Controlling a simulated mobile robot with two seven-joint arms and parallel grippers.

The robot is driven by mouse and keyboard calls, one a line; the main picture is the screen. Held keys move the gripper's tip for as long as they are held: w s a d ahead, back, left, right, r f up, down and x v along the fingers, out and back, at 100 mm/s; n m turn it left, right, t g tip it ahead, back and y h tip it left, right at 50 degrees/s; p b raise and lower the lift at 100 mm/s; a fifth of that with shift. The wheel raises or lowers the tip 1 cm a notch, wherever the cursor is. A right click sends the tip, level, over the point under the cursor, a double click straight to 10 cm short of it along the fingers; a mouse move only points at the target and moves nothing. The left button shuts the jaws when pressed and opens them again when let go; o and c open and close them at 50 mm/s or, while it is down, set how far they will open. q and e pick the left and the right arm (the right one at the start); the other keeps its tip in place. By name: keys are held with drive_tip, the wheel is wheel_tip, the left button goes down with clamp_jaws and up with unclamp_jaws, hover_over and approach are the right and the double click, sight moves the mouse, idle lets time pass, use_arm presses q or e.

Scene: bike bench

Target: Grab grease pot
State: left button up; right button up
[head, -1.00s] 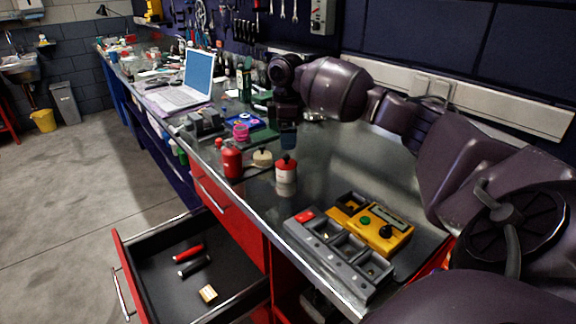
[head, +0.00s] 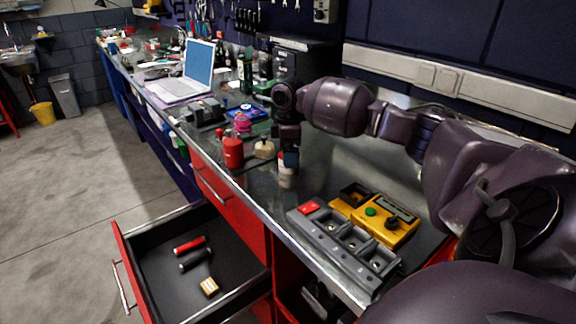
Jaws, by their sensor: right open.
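My right gripper (head: 289,159) is open and points down over the bench. It is at a small white pot (head: 286,181), which had a red lid in the earlier view and may be the grease pot; the gripper now hides its top. I cannot tell whether the fingers touch it. Just left of it stands a squat cream pot (head: 264,149) with a small knob on top. A red can (head: 233,153) stands further left, near the bench's front edge. My left gripper is not in view.
A grey compartment tray (head: 335,262) and a yellow box with buttons (head: 386,232) lie nearer on the bench. The red drawer (head: 127,252) stands open below, holding two cylindrical grips and a small block. A laptop (head: 198,70) stands further back.

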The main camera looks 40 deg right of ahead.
wheel_tip(320, 180, down, 2)
drive_tip(key=shift+f, duration=0.1)
drive_tip(key=c, duration=1.1)
